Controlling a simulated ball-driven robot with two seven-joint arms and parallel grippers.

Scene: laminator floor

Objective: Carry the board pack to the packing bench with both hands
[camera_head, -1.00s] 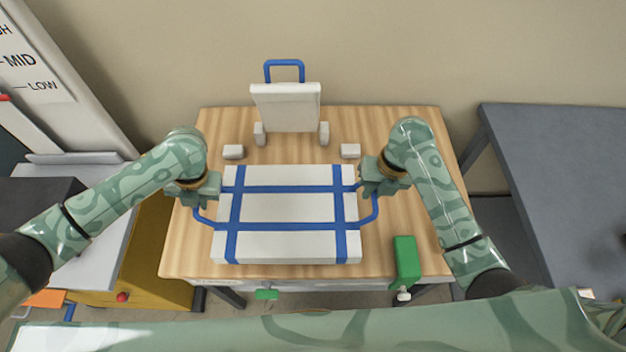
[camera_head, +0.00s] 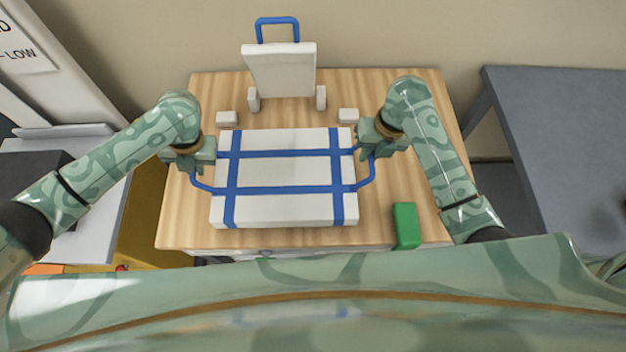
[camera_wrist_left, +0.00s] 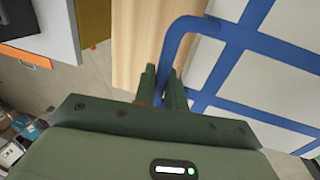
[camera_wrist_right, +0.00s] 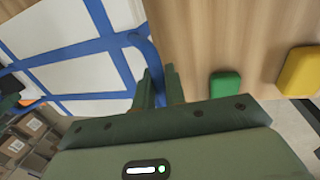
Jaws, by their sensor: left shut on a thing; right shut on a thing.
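The board pack (camera_head: 285,172), white boards bound with blue straps, lies flat above the wooden table top. It has a blue loop handle on its left and right sides. My left gripper (camera_head: 196,160) is shut on the left handle, which also shows in the left wrist view (camera_wrist_left: 176,45). My right gripper (camera_head: 376,143) is shut on the right handle, also in the right wrist view (camera_wrist_right: 148,50). The fingertips partly hide the handles. I cannot tell whether the pack touches the table.
The wooden table (camera_head: 178,215) carries a white upright piece (camera_head: 280,70) with a blue handle behind the pack, small white blocks, and a green block (camera_head: 406,226) at front right. A grey table (camera_head: 570,140) stands to the right, with a gap between. A wall is behind.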

